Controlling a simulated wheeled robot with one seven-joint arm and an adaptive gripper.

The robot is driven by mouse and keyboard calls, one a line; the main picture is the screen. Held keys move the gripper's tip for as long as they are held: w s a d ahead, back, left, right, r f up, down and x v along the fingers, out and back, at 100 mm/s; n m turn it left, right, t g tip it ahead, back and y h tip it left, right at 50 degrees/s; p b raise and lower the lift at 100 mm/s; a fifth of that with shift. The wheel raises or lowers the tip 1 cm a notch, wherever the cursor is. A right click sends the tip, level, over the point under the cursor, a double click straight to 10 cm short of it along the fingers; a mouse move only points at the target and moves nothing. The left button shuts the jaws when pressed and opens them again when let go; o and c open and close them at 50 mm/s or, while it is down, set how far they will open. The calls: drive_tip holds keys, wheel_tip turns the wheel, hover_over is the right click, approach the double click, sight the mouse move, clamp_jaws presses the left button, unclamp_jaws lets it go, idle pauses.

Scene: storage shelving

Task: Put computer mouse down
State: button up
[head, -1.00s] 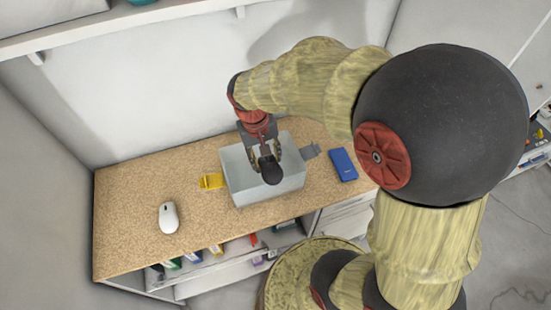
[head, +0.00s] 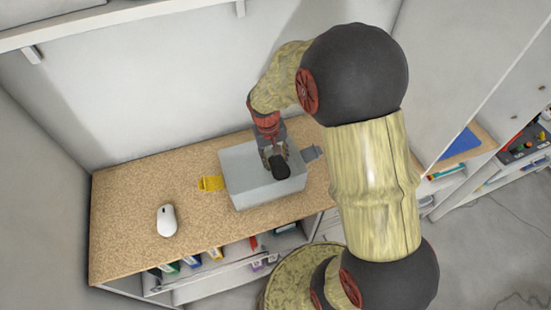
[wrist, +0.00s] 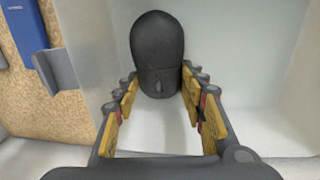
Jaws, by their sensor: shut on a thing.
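A dark grey-black computer mouse (head: 281,168) is held in my gripper (head: 274,155) at the light grey bin (head: 265,194) on the wooden counter. In the wrist view the mouse (wrist: 157,45) sits between the yellow-padded fingers of my gripper (wrist: 159,86), over the pale inside of the bin (wrist: 245,65). My gripper is shut on the mouse. I cannot tell whether its underside touches the bin floor. A second, white mouse (head: 167,220) lies on the counter at the left.
A yellow item (head: 210,183) sits against the bin's left side and a grey one (head: 312,152) at its right. The counter (head: 130,200) is clear around the white mouse. A blue item (wrist: 28,25) lies beside the bin. Shelves (head: 240,258) with several items are below.

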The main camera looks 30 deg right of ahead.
sight(271, 161)
drive_tip(key=shift+f, duration=0.15)
drive_tip(key=o, duration=1.2)
wheel_tip(271, 161, up, 12)
drive_tip(key=a+r+p, duration=0.1)
drive_tip(key=a+p, duration=0.1)
drive_tip(key=s+a+r+n+t, duration=0.1)
drive_tip(key=s+a+r+t, duration=0.2)
drive_tip(key=s+r, duration=0.4)
drive_tip(key=s+a+r+n+t+y, duration=0.1)
drive_tip(key=s+a+r+t, duration=0.2)
drive_tip(key=s+a+r, duration=0.3)
drive_tip(key=s+r, duration=0.1)
drive_tip(key=s, duration=0.3)
drive_tip(key=shift+r, duration=0.4)
